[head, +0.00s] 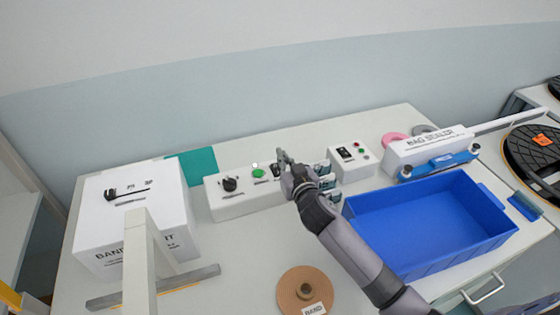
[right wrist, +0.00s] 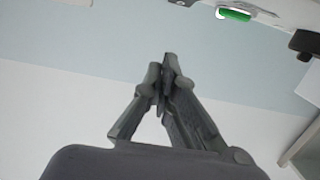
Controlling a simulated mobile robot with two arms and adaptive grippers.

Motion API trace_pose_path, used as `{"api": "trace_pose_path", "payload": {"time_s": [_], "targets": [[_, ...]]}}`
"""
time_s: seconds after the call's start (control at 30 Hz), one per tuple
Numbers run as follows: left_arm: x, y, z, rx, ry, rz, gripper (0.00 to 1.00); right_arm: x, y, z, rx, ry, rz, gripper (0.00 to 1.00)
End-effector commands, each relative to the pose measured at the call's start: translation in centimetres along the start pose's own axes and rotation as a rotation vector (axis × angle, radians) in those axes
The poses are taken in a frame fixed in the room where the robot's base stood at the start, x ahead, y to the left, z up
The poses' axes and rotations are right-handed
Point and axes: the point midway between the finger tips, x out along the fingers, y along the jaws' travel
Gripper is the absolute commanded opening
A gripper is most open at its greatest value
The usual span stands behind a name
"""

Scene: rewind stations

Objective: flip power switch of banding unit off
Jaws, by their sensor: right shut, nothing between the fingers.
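The banding unit (head: 125,225) is a white box at the left of the table with a slider scale on top. A low white control box (head: 243,205) stands to its right, with a black knob (head: 230,184), a green button (head: 258,173) and a dark part (head: 275,170) beside my fingers. My right gripper (head: 281,156) is shut and empty at this box's right end; its fingers partly hide that part, so I cannot tell the switch's position or whether they touch. In the right wrist view, the shut fingertips (right wrist: 169,65) are below the green button (right wrist: 235,14). My left gripper is out of view.
A second white box (head: 352,160) with a black switch and small buttons stands right of my gripper. A blue tray (head: 425,267), a bag sealer (head: 430,146) and a brown band roll (head: 303,286) surround my right arm. A teal sheet (head: 197,164) lies behind.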

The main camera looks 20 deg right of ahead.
Motion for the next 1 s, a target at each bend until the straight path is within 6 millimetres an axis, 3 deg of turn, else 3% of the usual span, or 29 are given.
{"api": "trace_pose_path", "payload": {"time_s": [0.13, 0.2, 0.4, 0.83, 1.0], "targets": [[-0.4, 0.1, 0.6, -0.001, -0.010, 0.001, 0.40, 2.6, -0.1, 0.2, 0.000, -0.002, 0.000, 0.00], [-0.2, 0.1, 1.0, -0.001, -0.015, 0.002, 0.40, 2.7, -0.1, 1.8, 0.001, -0.005, 0.001, 0.00], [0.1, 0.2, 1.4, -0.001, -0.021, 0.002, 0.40, 3.1, -0.1, 3.6, 0.001, -0.001, -0.001, 0.00], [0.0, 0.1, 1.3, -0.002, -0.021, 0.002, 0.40, 3.2, -0.1, 3.9, 0.000, -0.001, -0.001, 0.00], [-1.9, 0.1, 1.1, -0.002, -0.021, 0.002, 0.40, 3.3, -0.1, 3.5, 0.000, -0.039, -0.001, 0.00]]}}
